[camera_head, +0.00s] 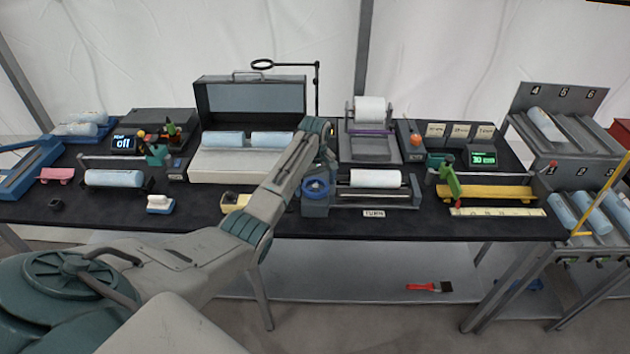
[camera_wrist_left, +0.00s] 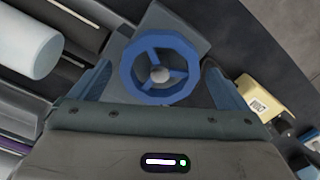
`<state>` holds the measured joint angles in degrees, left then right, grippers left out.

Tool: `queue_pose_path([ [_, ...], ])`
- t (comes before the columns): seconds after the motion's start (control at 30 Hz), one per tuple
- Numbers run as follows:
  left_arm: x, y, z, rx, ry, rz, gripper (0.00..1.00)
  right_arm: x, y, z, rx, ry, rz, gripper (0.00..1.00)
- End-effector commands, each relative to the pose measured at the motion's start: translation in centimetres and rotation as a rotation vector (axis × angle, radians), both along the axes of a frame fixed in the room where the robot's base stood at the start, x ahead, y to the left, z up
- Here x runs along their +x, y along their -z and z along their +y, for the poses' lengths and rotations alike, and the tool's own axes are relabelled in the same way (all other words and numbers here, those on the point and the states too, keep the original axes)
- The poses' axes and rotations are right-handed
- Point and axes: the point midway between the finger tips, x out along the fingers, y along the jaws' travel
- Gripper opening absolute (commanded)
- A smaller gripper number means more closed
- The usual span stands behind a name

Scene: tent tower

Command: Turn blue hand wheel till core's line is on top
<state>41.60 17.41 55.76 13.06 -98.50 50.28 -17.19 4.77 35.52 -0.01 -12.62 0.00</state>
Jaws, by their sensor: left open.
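The blue hand wheel (camera_head: 316,188) sits at the left end of a grey holder (camera_head: 405,200) above a TURN label (camera_head: 374,213). It shows in the left wrist view (camera_wrist_left: 160,97) as a ring with spokes and a grey hub. A white core (camera_head: 375,178) lies level in the holder to the right of the wheel; a white cylinder (camera_wrist_left: 28,42) shows at upper left in the left wrist view. No line can be made out on the core. My left gripper (camera_wrist_left: 158,78) is open, its fingers on either side of the wheel; contact cannot be told. My right gripper is out of view.
A grey open case (camera_head: 250,95) with blue rolls stands behind my left arm. A roll stand (camera_head: 368,150) is behind the core. A yellow block (camera_head: 235,203) lies left of the wheel, and a yellow tray (camera_head: 490,193) lies to the right.

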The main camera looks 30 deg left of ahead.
Motion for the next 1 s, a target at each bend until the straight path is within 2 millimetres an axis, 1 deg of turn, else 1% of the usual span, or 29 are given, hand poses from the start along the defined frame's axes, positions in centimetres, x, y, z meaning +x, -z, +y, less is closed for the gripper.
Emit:
queue_pose_path([
  [0.1, -0.01, 0.38, 0.00, 0.000, 0.000, 0.000, 0.97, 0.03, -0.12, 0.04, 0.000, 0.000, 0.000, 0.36],
  [0.3, -0.01, 0.44, 0.01, 0.001, 0.000, 0.000, 0.97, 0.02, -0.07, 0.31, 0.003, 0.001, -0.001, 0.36],
  [0.33, -0.01, 0.44, 0.00, 0.001, 0.000, 0.000, 0.95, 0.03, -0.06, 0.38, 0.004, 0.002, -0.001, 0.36],
  [0.47, -0.01, 0.42, 0.01, 0.001, 0.000, 0.000, 0.69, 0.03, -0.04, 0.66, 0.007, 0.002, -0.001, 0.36],
  [0.5, -0.01, 0.41, 0.01, 0.001, 0.000, 0.000, 0.61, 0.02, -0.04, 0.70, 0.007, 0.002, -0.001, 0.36],
  [0.53, -0.01, 0.41, 0.01, 0.001, 0.000, 0.000, 0.56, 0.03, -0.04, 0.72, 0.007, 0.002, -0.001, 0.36],
  [0.57, -0.02, 0.41, 0.01, 0.001, 0.000, 0.000, 0.52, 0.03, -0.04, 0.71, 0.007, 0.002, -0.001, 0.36],
  [0.83, -0.01, 0.31, 0.03, 0.000, 0.023, 0.000, 0.52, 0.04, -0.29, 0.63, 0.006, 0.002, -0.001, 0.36],
  [1.0, 0.01, 0.21, 0.03, 0.000, 0.093, 0.001, 0.52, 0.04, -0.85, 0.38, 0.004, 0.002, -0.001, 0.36],
])
